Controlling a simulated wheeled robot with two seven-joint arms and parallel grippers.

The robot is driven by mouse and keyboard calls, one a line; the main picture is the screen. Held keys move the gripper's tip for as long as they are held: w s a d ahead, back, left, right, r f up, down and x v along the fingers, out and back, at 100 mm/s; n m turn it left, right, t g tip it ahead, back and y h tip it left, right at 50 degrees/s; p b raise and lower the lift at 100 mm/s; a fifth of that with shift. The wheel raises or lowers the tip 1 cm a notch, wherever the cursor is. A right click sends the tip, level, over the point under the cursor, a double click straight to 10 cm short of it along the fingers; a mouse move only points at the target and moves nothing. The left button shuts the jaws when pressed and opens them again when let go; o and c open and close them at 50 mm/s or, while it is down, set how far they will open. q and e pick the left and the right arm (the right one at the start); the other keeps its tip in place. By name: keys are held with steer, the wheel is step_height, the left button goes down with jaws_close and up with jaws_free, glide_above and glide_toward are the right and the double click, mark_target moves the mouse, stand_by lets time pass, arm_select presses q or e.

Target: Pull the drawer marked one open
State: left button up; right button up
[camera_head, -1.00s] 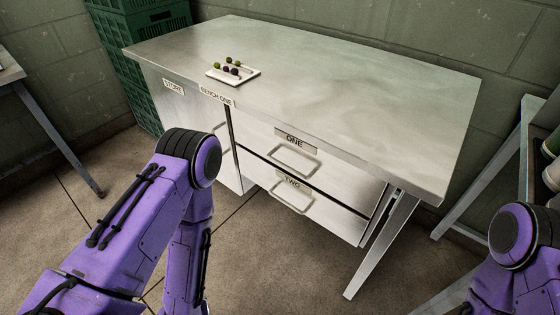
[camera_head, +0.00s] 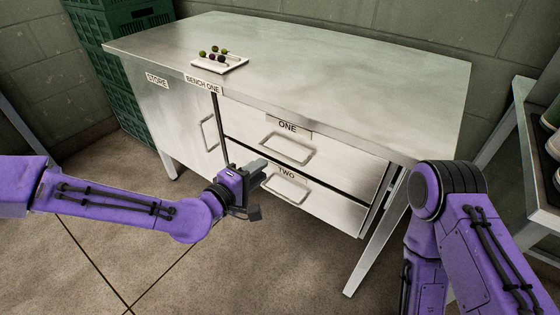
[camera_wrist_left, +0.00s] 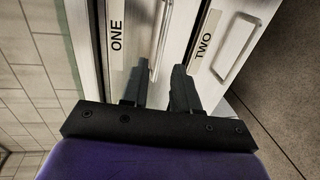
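The drawer marked ONE (camera_head: 245,125) is the upper drawer of the steel bench and looks shut. Its label (camera_head: 287,126) and looped metal handle (camera_head: 284,160) face me. My left gripper (camera_head: 262,169) is in front of the drawers, just below and left of that handle, with nothing in it. In the left wrist view, its two dark fingers (camera_wrist_left: 161,70) are apart, and the drawer one handle (camera_wrist_left: 160,38) shows beyond the gap between them, with no clear contact. The label ONE (camera_wrist_left: 116,40) is left of the fingers. My right gripper is out of view; only part of that arm shows.
The drawer marked TWO (camera_head: 325,207), with its own handle (camera_head: 287,190), sits directly below. A store door (camera_head: 185,125) is on the left. A white tray (camera_head: 232,68) with small balls rests on the bench top (camera_head: 360,75). Shelving (camera_head: 530,150) stands at right; green crates (camera_head: 115,70) behind.

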mark_target(281, 156)
arm_select(q)
steer(key=x, duration=1)
steer(key=shift+w+d+f+b, duration=0.1)
steer(key=shift+d+f+b, duration=0.05)
steer(key=shift+b, duration=0.2)
jaws_close()
